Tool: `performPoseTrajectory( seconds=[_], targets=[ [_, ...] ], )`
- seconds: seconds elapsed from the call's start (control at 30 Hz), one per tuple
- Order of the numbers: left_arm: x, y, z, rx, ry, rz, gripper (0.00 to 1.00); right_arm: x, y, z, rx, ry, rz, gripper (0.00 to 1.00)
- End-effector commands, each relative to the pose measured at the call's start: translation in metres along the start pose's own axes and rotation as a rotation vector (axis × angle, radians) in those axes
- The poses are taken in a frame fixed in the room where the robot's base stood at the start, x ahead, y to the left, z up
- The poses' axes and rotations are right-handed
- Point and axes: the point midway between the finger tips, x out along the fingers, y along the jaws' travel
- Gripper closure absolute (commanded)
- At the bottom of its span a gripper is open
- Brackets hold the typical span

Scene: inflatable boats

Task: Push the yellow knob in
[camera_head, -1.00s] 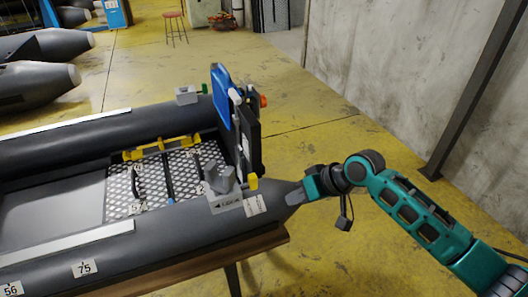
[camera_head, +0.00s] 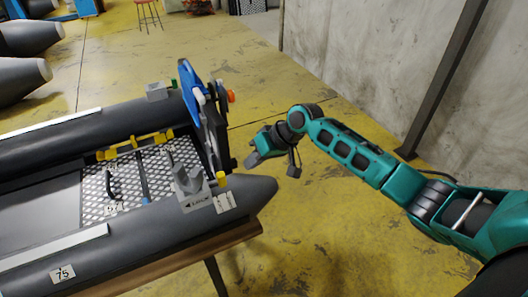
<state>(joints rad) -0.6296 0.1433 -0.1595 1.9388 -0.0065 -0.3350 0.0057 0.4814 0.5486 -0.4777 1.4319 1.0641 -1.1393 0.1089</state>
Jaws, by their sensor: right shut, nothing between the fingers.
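The small yellow knob (camera_head: 221,179) sits by the grey bracket (camera_head: 190,186) on the near tube of the dark inflatable boat (camera_head: 160,224), close to the tube's pointed end. My right gripper (camera_head: 251,162) is shut and empty. It shows just right of the knob and a little higher in the picture, with a gap between them. Whether it is level with the knob in depth is hard to tell. My left gripper is not in view.
A blue and black upright board (camera_head: 205,110) with an orange knob (camera_head: 231,96) stands at the boat's end, near my gripper. A wooden stand (camera_head: 190,262) is under the boat. The yellow floor to the right is clear.

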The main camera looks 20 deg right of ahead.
Motion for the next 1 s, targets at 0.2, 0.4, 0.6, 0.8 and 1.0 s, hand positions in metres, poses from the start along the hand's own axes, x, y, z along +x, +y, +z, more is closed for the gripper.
performPoseTrajectory(
  seconds=[0.2,0.4,0.6,0.8,1.0],
  targets=[
    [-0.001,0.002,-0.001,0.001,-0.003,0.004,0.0,0.028,-0.02,-0.001,-0.003,0.0,-0.003,1.0],
    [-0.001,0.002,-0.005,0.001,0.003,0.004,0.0,0.036,-0.033,-0.001,0.0,0.002,0.0,1.0],
    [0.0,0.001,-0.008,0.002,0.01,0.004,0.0,0.037,-0.035,0.0,0.0,0.002,0.001,1.0],
    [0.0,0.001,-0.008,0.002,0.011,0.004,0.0,0.037,-0.035,0.0,0.0,0.001,0.001,1.0],
    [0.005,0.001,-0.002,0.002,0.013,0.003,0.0,0.043,-0.031,-0.009,0.002,0.003,0.002,1.0]
  ],
)
